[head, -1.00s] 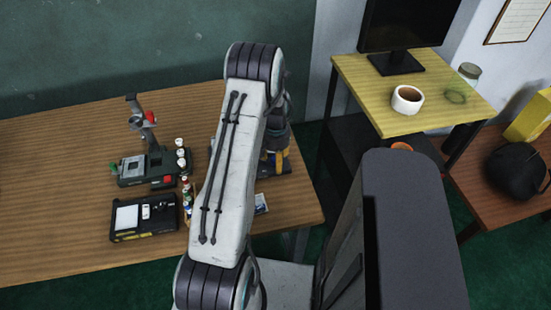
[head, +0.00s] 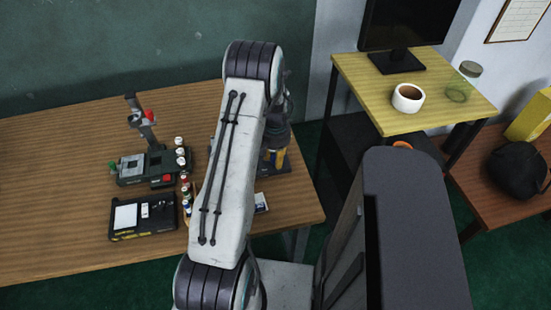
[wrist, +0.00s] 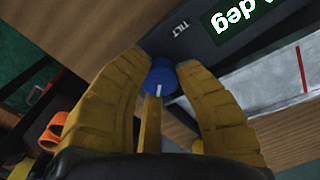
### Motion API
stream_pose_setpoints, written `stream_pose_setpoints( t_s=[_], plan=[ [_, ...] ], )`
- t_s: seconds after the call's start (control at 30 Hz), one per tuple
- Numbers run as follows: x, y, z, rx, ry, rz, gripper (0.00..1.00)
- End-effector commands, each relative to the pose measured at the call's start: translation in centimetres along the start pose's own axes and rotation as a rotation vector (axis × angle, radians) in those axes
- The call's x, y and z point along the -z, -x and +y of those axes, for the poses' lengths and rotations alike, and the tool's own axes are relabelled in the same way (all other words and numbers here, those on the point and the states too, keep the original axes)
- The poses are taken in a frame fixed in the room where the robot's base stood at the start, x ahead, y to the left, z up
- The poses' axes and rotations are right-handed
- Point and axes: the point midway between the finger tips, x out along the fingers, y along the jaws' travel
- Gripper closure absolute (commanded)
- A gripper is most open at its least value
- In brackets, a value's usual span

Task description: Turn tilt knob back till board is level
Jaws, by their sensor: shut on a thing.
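In the wrist view, the blue tilt knob (wrist: 161,77) with a white pointer mark sits between the two yellow fingers of my gripper (wrist: 162,75). The fingers are shut on it. The word TILT is printed beside it on a dark panel (wrist: 195,45). A green display (wrist: 240,20) shows "deg"; its number is mostly cut off by the picture edge. A grey board surface (wrist: 270,85) with a red line lies at the right; I cannot tell whether it is level. In the head view, my arm hides the knob, and my yellow fingers (head: 275,157) show only partly.
On the wooden table (head: 60,180) stand a small device with an upright post (head: 155,165), a black case (head: 143,216) and several small bottles (head: 180,158). An orange thing (wrist: 53,130) shows at the wrist view's left. A yellow stand (head: 440,110) with a monitor and cup is at right.

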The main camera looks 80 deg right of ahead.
Motion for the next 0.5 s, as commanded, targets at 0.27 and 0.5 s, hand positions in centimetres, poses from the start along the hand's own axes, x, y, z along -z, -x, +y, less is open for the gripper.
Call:
stream_pose_setpoints(
  t_s=[0.27, 0.5],
  plan=[
    [-0.05, -0.54, 0.01, 0.0, 0.225, -0.001, 1.0],
    [-0.08, -0.5, 0.01, 0.001, 0.449, -0.003, 1.0]
  ],
)
